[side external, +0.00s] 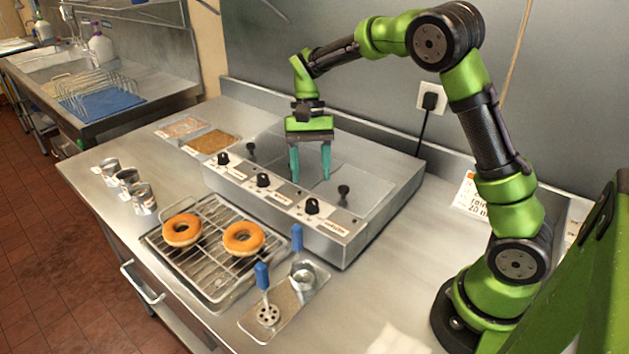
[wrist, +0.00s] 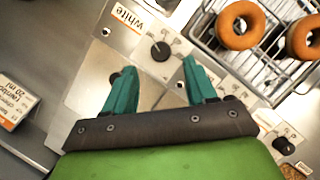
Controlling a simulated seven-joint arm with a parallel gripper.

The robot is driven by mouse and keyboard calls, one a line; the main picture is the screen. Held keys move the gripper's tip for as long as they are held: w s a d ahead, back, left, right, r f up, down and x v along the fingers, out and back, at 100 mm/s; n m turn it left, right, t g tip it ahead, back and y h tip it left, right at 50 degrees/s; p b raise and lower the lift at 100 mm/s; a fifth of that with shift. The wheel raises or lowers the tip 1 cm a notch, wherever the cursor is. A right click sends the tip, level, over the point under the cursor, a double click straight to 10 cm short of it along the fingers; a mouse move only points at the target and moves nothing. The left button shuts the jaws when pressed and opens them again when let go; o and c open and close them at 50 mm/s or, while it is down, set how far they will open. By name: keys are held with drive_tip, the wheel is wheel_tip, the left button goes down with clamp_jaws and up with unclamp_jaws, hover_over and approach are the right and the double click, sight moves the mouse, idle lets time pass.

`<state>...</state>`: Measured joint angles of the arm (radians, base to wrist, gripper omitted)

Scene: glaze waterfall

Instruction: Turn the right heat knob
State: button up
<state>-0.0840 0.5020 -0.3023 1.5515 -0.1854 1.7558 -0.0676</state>
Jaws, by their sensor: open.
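The warmer box (side external: 350,239) is a low metal unit with a row of black knobs along its front panel. The right heat knob (side external: 312,206) is at the row's right end, beside a white label. In the wrist view the right heat knob (wrist: 160,50) appears above and between the fingertips, apart from them. The middle knob (side external: 263,180) and left knob (side external: 223,159) show in the side view. My gripper (side external: 310,178) points down above the box top, behind the knob row. Its teal fingers (wrist: 156,72) are open with nothing between them.
Lids with black handles (side external: 343,190) cover the box top. Two doughnuts (side external: 243,238) lie on a wire rack (side external: 212,267) in front. A tray (side external: 283,318) with blue-handled tools stands at front right. Metal cups (side external: 142,197) stand left.

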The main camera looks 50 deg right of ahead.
sight(312, 201)
drive_tip(key=x, duration=0.6)
drive_tip(key=shift+c, duration=0.4)
drive_tip(key=c, duration=0.9)
